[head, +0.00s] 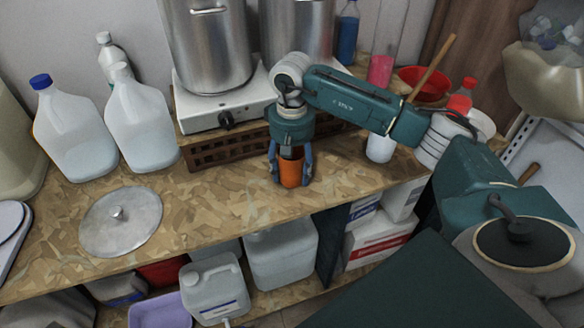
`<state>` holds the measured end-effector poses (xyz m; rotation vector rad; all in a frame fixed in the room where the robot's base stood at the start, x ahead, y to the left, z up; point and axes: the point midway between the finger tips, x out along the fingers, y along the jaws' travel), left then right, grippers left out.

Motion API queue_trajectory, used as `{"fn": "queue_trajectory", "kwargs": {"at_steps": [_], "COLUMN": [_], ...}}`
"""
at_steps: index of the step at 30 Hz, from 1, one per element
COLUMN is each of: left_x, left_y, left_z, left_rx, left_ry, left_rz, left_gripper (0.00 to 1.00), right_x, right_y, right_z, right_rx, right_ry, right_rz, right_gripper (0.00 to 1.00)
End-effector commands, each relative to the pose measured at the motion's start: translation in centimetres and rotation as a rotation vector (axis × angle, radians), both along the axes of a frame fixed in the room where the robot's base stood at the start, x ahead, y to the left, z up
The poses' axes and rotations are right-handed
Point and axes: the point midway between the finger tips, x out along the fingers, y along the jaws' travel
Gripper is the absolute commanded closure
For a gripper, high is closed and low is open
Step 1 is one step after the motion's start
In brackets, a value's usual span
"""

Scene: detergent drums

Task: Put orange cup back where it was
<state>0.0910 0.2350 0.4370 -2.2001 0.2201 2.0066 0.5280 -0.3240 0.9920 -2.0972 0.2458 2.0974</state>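The orange cup (290,172) is on or just above the wooden worktop, in front of the low slatted crate. My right gripper (291,178) points down over it, with one blue finger on each side of the cup. The fingers appear to be closed against its sides. The cup's top is partly hidden by the gripper. I cannot tell whether its base touches the worktop. My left gripper is not in the head view.
A white hotplate with a steel pot (208,45) stands on the slatted crate (215,150) behind the cup. A metal lid (121,222) lies at the left, near white jugs (140,125). A red bowl (424,84) is at the right. The worktop between lid and cup is clear.

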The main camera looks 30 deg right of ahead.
Motion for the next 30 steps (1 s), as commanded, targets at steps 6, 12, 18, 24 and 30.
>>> {"fn": "queue_trajectory", "kwargs": {"at_steps": [6,12,18,24,30], "left_x": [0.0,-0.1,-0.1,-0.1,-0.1], "left_y": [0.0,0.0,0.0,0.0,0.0], "left_z": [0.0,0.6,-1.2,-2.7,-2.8], "left_rx": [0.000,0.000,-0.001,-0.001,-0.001], "left_ry": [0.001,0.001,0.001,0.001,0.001], "left_rz": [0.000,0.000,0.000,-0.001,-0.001], "left_gripper": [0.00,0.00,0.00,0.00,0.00], "right_x": [0.0,0.0,0.2,0.2,0.1], "right_y": [0.0,0.0,0.0,0.0,-0.1], "right_z": [0.1,0.6,3.4,8.0,11.4], "right_rx": [0.000,0.000,0.000,0.000,-0.001], "right_ry": [0.000,-0.001,-0.008,-0.008,-0.003], "right_rz": [0.000,0.000,0.002,0.000,-0.001], "right_gripper": [0.32,0.32,0.32,0.32,0.32]}}
